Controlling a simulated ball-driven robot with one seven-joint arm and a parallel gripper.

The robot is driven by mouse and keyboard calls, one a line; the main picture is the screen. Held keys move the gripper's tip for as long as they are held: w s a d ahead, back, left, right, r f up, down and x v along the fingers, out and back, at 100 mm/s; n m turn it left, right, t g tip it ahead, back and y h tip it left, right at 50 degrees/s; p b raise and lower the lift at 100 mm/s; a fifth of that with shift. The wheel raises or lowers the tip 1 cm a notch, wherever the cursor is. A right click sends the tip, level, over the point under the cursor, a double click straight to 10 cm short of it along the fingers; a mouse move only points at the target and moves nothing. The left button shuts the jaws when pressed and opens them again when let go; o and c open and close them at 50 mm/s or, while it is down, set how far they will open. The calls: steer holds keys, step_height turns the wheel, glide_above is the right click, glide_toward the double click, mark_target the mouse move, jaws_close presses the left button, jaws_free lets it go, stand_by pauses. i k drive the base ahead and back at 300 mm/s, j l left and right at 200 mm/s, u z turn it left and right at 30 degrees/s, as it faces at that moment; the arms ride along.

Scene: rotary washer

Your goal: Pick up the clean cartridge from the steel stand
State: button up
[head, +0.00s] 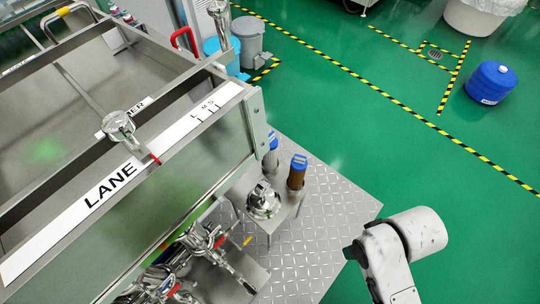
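Two upright cartridges with blue caps stand at the right end of the steel machine. The nearer cartridge (296,178) has a brown body. The other cartridge (271,160) looks pale or grey and is partly hidden by the machine's corner; I cannot tell for certain that it is the clean one. They appear to be on a low steel stand (289,209), beside a shiny domed metal part (263,201). My white arm shows at the lower right, apart from the cartridges. My gripper is not in view.
The large steel machine (110,215) marked "LANE" fills the left side. Pipes and valves (200,240) crowd its lower edge. A diamond-plate floor (335,210) lies around the stand. A blue drum (492,83) stands far right. Green floor (400,140) between is clear.

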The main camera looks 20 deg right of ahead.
mark_target(270, 160)
steer(key=i+l+u, duration=0.4)
steer(key=i+l, duration=0.6)
